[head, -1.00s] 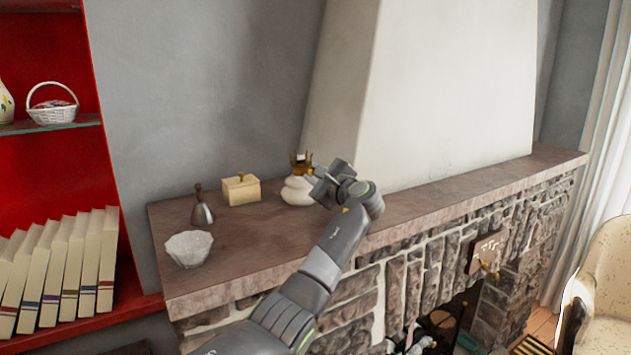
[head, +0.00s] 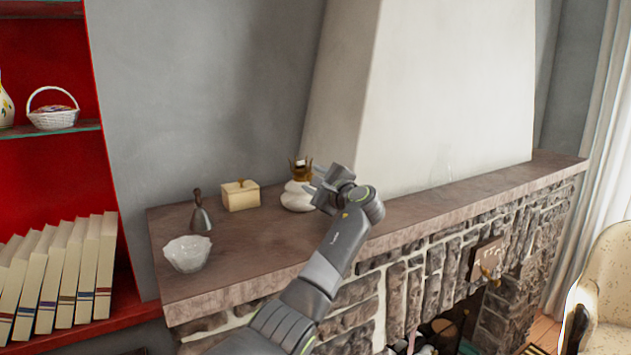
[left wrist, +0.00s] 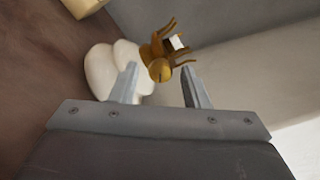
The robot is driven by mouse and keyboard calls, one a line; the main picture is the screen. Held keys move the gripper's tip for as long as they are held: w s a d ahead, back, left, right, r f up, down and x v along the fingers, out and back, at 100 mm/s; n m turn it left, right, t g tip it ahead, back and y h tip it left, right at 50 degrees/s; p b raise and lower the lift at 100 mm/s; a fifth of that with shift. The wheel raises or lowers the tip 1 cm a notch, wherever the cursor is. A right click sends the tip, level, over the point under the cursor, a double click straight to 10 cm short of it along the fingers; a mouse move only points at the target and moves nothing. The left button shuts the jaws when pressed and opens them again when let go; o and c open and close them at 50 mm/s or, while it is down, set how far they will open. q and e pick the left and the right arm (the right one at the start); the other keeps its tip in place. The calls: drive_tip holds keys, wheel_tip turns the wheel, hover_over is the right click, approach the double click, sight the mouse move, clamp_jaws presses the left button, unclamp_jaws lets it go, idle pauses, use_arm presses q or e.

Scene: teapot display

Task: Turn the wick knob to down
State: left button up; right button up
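A small oil lamp with a squat white body (head: 297,197) and a brass burner (head: 300,170) stands on the mantel shelf. In the left wrist view its white body (left wrist: 103,72) is at the left, with a round brass wick knob (left wrist: 160,70) in the middle. My left gripper (head: 315,183) is close to the right side of the lamp in the head view. In the left wrist view my left gripper (left wrist: 160,82) is open, its fingers apart with the knob showing between their tips. Whether a finger touches the lamp I cannot tell. My right gripper is not in view.
On the mantel (head: 245,262) left of the lamp are a cream box (head: 240,196), a hand bell (head: 202,216) and a white bowl (head: 188,253). The white chimney wall (head: 450,90) rises behind. The mantel to the right is clear.

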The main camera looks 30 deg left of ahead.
use_arm(q)
drive_tip(key=shift+d, duration=0.1)
drive_tip(key=b+v, duration=0.4)
drive_tip(key=v, duration=1.3)
drive_tip(key=shift+s+b, duration=0.15)
drive_tip(key=shift+b, duration=0.25)
drive_tip(key=shift+c, duration=0.2)
